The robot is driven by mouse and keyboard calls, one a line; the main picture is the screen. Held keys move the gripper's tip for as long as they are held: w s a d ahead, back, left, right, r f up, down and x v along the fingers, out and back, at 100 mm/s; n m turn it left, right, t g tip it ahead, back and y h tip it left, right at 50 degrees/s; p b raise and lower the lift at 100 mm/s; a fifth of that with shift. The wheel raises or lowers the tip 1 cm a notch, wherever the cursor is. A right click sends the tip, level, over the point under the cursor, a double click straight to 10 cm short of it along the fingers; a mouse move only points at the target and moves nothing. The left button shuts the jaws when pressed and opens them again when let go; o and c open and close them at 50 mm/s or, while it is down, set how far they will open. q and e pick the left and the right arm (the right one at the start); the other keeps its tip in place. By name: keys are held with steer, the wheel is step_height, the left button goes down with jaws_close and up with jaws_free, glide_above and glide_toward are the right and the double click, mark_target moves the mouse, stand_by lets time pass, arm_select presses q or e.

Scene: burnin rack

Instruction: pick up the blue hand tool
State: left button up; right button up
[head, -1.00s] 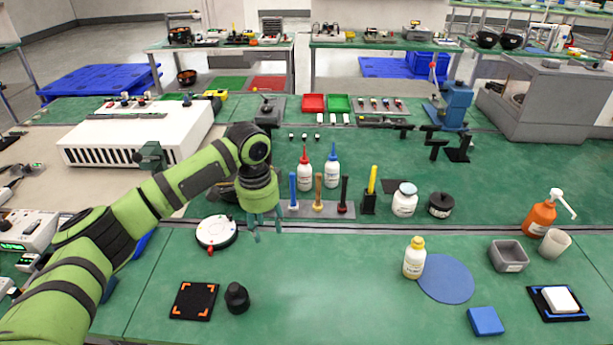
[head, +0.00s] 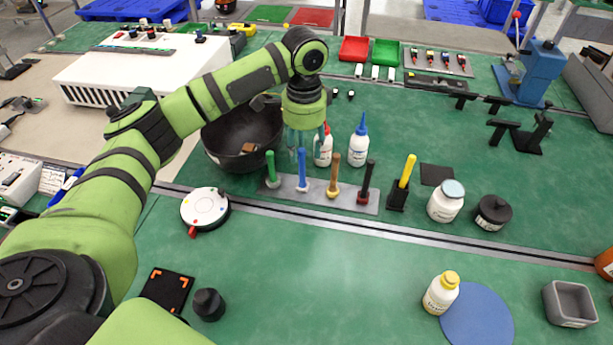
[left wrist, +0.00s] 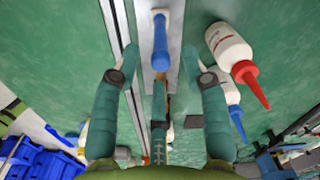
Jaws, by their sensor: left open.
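The blue hand tool (head: 302,168) stands upright on a grey rack plate (head: 275,191), between a green tool (head: 270,165) and a wooden-handled tool (head: 334,172). My left gripper (head: 305,153) points down just behind and above the blue tool's top. In the left wrist view the blue tool (left wrist: 160,48) lies between the two spread fingertips of the left gripper (left wrist: 160,58), and a gap shows on each side. The left gripper is open and empty. My right gripper is not in view.
A white bottle with a red cap (head: 323,150) and one with a blue cap (head: 359,142) stand close behind the rack. A dark bowl (head: 220,150) is to the left. A dark-handled tool (head: 368,176) is to the right.

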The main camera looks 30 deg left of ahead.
mark_target(302, 181)
arm_select(q)
steer(key=shift+s+f, duration=0.25)
steer(key=shift+s, duration=0.15)
steer(key=shift+f, duration=0.35)
steer(key=f, duration=0.1)
steer(key=f+p, duration=0.1)
steer(key=f, duration=0.3)
steer(key=shift+w+a+f, duration=0.25)
steer(key=shift+w+a, duration=0.05)
steer(key=shift+w, duration=0.05)
steer(key=shift+w+f, duration=0.1)
steer(key=shift+f, duration=0.3)
steer(key=shift+c, duration=0.4)
jaws_close()
